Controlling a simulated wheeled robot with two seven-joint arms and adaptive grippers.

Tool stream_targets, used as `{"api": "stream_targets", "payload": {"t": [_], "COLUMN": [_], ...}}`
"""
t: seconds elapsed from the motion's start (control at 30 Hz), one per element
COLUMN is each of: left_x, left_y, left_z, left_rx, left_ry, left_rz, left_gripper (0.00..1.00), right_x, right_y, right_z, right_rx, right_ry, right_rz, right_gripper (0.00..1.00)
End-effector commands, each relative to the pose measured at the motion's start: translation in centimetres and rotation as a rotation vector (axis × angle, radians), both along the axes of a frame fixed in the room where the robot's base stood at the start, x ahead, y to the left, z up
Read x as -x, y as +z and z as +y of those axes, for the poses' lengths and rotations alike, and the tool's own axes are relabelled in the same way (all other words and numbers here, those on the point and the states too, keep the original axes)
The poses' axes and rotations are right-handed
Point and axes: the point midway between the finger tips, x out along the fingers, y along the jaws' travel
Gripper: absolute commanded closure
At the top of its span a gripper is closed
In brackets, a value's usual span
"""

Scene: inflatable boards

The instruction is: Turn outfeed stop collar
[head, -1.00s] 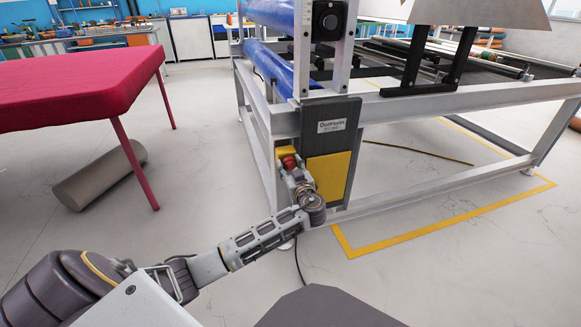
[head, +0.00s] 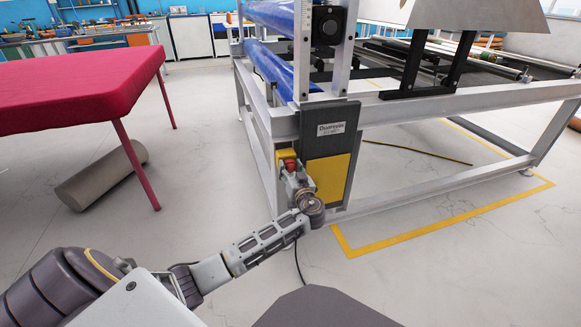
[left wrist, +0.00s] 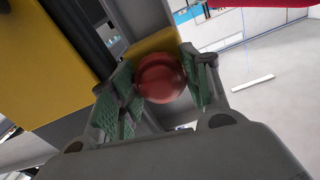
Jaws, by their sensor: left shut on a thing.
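The stop collar is a red round knob (head: 290,165) on a yellow box (head: 283,155) at the machine's near post. In the left wrist view the red knob (left wrist: 162,78) sits between green finger pads, in front of its yellow box (left wrist: 160,42). My left gripper (head: 291,172) is at the knob in the head view; it also shows in the left wrist view (left wrist: 163,88), shut on the knob from both sides. The wrist hides the lower part of the box in the head view. My right gripper is not in view.
The white machine frame (head: 440,101) with blue rolls stands ahead, with a grey and yellow panel (head: 328,178) right beside the knob. A red-covered table (head: 75,90) stands at left with a grey roll (head: 95,180) on the floor. Yellow tape (head: 440,220) marks the floor.

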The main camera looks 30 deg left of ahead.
Motion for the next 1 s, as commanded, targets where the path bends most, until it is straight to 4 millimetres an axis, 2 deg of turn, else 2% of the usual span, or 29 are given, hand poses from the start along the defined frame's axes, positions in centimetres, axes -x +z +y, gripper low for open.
{"api": "stream_targets", "payload": {"t": [0.1,0.3,0.93,0.97,1.0], "left_x": [0.1,0.0,0.0,0.0,0.0], "left_y": [0.1,0.0,0.0,0.0,0.0], "left_z": [0.0,0.0,0.1,0.1,0.1], "left_rx": [-0.048,-0.118,-0.166,-0.166,-0.166], "left_ry": [0.001,0.0,0.001,0.001,0.001], "left_rz": [0.061,0.143,0.195,0.194,0.194], "left_gripper": [0.77,0.77,0.77,0.5,0.45], "right_x": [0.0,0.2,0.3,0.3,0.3], "right_y": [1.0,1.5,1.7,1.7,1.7], "right_z": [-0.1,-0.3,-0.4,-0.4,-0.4], "right_rx": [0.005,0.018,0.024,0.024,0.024], "right_ry": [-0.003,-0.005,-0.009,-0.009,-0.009], "right_rz": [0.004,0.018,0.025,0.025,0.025], "right_gripper": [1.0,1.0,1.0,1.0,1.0]}}
